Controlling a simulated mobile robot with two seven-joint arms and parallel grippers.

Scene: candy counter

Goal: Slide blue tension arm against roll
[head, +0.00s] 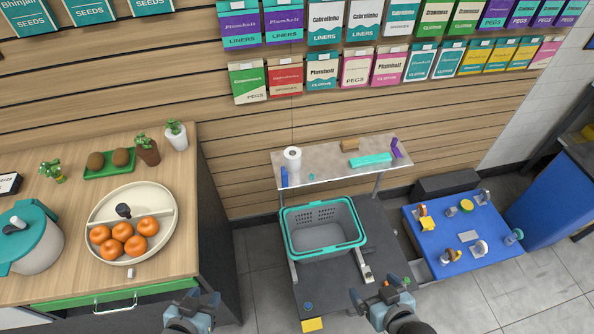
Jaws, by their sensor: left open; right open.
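A white roll (292,160) stands upright at the left end of a narrow grey shelf (325,170) against the slatted wall. A small upright blue piece (284,177), which looks like the tension arm, is at the shelf's front left edge, just in front of the roll. I cannot tell whether it touches the roll. My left gripper (197,297) is open and empty at the bottom, in front of the wooden counter. My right gripper (370,292) is open and empty at the lower middle, over the dark platform. Both are well short of the shelf.
The shelf also holds a teal block (370,160), a purple piece (397,148) and a brown block (350,145). A grey basket with a teal rim (323,253) stands in front. A wooden counter (60,285) is left; a blue table (445,255) with small items is right.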

